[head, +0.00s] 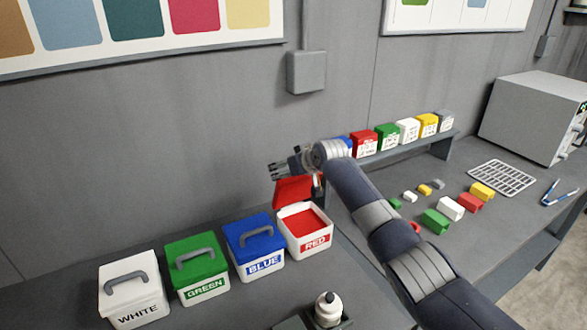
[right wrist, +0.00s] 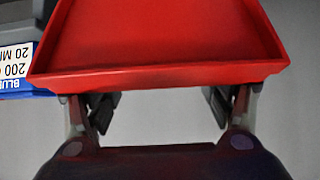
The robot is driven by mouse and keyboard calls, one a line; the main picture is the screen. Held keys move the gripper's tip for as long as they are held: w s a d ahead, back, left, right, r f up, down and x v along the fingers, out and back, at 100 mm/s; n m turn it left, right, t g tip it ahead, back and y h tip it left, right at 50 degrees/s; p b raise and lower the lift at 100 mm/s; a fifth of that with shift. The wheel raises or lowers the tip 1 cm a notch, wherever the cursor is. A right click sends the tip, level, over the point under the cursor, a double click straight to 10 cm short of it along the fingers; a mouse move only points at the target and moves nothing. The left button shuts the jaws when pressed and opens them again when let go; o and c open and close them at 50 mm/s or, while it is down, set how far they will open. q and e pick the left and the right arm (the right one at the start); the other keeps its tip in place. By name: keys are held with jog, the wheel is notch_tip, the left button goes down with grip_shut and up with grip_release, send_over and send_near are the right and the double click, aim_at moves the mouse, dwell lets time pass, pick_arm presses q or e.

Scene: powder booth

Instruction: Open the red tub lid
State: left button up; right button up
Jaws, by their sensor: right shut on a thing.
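The red tub (head: 306,238) is a white box labelled RED, at the right end of a row of tubs. Its top is open and red contents show inside. The red lid (head: 293,190) stands raised behind the tub, tilted steeply up. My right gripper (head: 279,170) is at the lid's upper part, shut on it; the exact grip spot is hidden. In the right wrist view the lid (right wrist: 160,45) fills the top, its hollow side showing, with my fingers partly behind its edge. My left gripper is not in view.
The blue tub (head: 256,262), green tub (head: 203,288) and white tub (head: 133,310) stand closed to the left. A white bottle (head: 328,310) stands in front. Small coloured boxes (head: 364,144) line a shelf behind my right arm. Loose blocks, a white rack (head: 502,177) and a grey oven-like box (head: 530,115) are right.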

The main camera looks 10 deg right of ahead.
jog(key=shift+a+f+g, duration=0.25)
jog(key=shift+f+g, duration=0.25)
jog(key=shift+f, duration=0.55)
dwell(0.6)
jog(key=o, duration=1.2)
jog(key=shift+o, duration=0.2)
jog(key=r+p, duration=0.5)
jog(key=p, duration=0.1)
jog(key=s+d+r+p, duration=0.1)
jog(key=r+p, duration=0.2)
jog(key=p, duration=0.1)
jog(key=shift+r, duration=0.35)
jog(key=shift+s+d+r+p, duration=0.1)
jog(key=shift+s+r+p, duration=0.1)
jog(key=shift+r, duration=0.55)
jog(key=shift+s+d+r+p, duration=0.1)
jog(key=shift+s+r, duration=0.15)
jog(key=shift+r, duration=0.55)
jog(key=shift+s+d+r+p, duration=0.1)
jog(key=shift+s+r, duration=0.1)
jog(key=shift+r, duration=0.55)
